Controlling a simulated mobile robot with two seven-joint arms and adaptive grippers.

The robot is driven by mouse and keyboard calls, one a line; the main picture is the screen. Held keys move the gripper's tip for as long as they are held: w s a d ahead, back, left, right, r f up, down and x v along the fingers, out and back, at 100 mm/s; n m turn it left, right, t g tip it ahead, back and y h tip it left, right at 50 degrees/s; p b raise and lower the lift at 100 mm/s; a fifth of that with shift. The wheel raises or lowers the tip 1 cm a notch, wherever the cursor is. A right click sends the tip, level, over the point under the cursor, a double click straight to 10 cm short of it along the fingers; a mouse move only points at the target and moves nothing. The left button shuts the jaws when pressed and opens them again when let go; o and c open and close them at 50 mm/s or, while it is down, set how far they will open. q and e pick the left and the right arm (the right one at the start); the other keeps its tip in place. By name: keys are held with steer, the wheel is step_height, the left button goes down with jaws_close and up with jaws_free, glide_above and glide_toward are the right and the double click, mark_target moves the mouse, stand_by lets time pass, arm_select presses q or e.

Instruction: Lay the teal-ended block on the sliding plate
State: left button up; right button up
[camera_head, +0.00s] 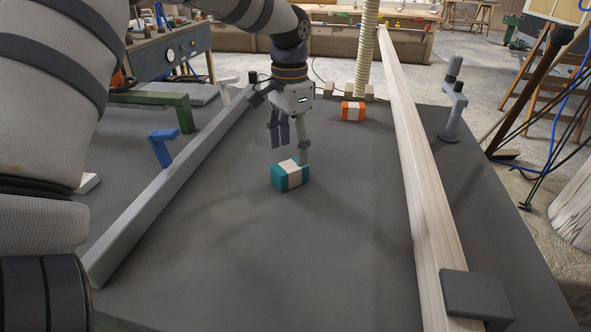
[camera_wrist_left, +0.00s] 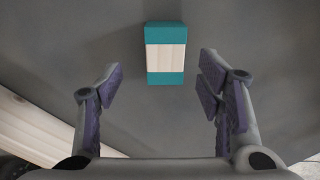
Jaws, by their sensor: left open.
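The teal-ended block (camera_head: 290,175) has a pale wood middle and lies on the dark grey table top (camera_head: 270,260), near its middle. My left gripper (camera_head: 290,145) points down just above and behind it, open and empty. In the left wrist view the block (camera_wrist_left: 166,54) lies beyond the open fingertips (camera_wrist_left: 165,85), between their lines and apart from both. The height gap is hard to judge. I cannot tell which grey surface is the sliding plate. My right gripper is not in view.
An orange-ended block (camera_head: 352,110) lies farther back. A long grey rail (camera_head: 165,190) runs along the left, with a blue clamp (camera_head: 162,147) beyond it. A long pale beam (camera_head: 410,160) runs along the right. The table's front middle is clear.

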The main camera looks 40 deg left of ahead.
mark_target(290, 166)
arm_select(q)
steer(key=f, duration=0.7)
steer(key=shift+w+a, duration=0.15)
steer(key=shift+a, duration=0.15)
steer(key=shift+r, duration=0.1)
steer(key=shift+c, duration=0.6)
steer(key=c, duration=1.2)
steer(key=shift+c, duration=0.2)
